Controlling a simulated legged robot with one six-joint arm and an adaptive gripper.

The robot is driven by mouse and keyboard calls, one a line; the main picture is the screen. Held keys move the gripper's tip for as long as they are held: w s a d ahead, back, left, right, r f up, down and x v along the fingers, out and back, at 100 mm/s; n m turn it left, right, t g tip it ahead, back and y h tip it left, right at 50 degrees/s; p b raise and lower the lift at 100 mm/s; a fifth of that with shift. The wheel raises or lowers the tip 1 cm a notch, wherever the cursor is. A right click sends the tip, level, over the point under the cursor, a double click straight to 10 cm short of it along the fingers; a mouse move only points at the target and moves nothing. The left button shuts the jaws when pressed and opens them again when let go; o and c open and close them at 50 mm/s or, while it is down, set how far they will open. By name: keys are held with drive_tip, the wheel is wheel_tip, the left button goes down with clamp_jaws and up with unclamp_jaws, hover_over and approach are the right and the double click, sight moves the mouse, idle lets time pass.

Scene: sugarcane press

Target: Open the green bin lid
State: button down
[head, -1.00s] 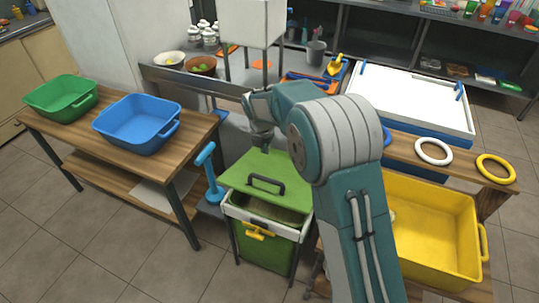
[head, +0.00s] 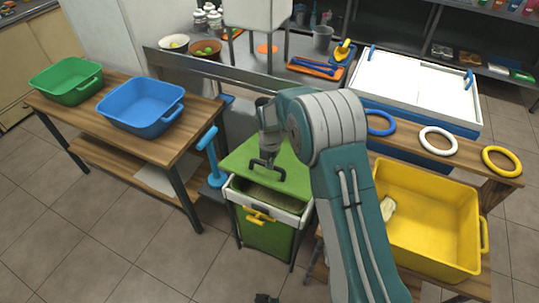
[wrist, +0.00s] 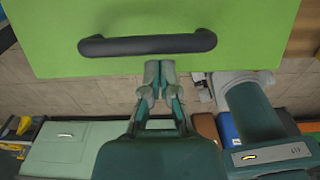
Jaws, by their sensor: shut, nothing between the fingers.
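The green bin (head: 268,235) stands low in the middle of the head view, with a white rim and a yellow handle on its front. Its flat green lid (head: 240,160) carries a dark bar handle (head: 266,172). A gap shows between the lid's front edge and the white rim. My gripper (head: 267,157) is over the lid at the handle, partly hidden by my arm. In the wrist view, my gripper (wrist: 158,66) is shut and empty, its tips close under the middle of the dark handle (wrist: 148,44). I cannot tell whether they touch it.
A wooden table with a green tub (head: 66,82) and a blue tub (head: 140,108) stands left. A blue lever (head: 210,155) rises beside the bin. A yellow tub (head: 430,215) is close on the right, below the blue, white and yellow rings (head: 438,141).

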sight(269, 176)
drive_tip(key=f, duration=0.3)
drive_tip(key=shift+a+f, duration=0.1)
drive_tip(key=shift+a, duration=0.3)
drive_tip(key=shift+d, duration=0.1)
drive_tip(key=shift+d, duration=0.2)
